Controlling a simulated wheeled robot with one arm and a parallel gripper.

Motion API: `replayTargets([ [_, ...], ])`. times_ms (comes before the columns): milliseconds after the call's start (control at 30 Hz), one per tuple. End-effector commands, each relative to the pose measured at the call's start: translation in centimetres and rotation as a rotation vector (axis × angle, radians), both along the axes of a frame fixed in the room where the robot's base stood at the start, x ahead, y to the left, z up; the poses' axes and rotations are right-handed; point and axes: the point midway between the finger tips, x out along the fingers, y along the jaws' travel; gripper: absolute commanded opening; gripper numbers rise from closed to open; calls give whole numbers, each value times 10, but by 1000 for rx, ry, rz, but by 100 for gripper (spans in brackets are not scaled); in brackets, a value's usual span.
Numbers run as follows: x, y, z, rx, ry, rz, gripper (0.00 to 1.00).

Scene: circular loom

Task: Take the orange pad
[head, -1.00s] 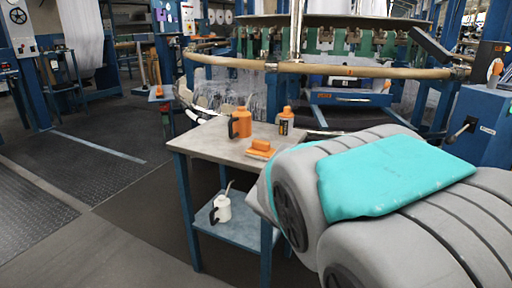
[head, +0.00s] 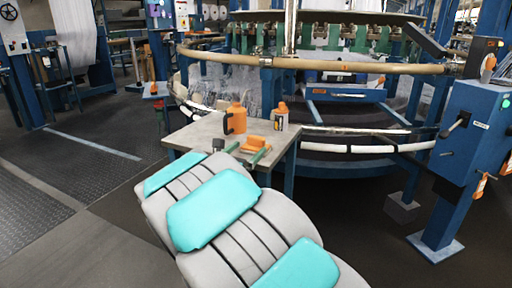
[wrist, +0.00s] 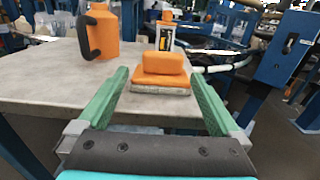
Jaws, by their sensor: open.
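The orange pad (head: 258,141) lies near the front edge of the grey table. In the wrist view the orange pad (wrist: 163,83) is a flat slab with a raised orange block on top and a greyish layer below. My gripper (head: 253,148) is open at the table's front edge, its green fingers pointing at the pad. In the wrist view my gripper (wrist: 159,76) has one finger to each side of the pad, with a visible gap on both sides. Whether the fingertips are level with the pad is hard to tell.
An orange jug (head: 236,119) with a dark handle stands behind the pad to the left. An orange-capped bottle (head: 281,118) stands behind it. The table (head: 205,132) has bare room at left. The circular loom's rail (head: 340,66) curves behind, and a blue control post (head: 465,150) stands right.

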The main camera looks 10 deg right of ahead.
Motion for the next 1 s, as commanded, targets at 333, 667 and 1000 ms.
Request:
replayTargets([
  [333, 27, -22, 8, 7, -1, -3, 100],
  [667, 48, -39, 8, 4, 0, -4, 100],
  [1000, 48, -38, 9, 4, -2, -3, 82],
])
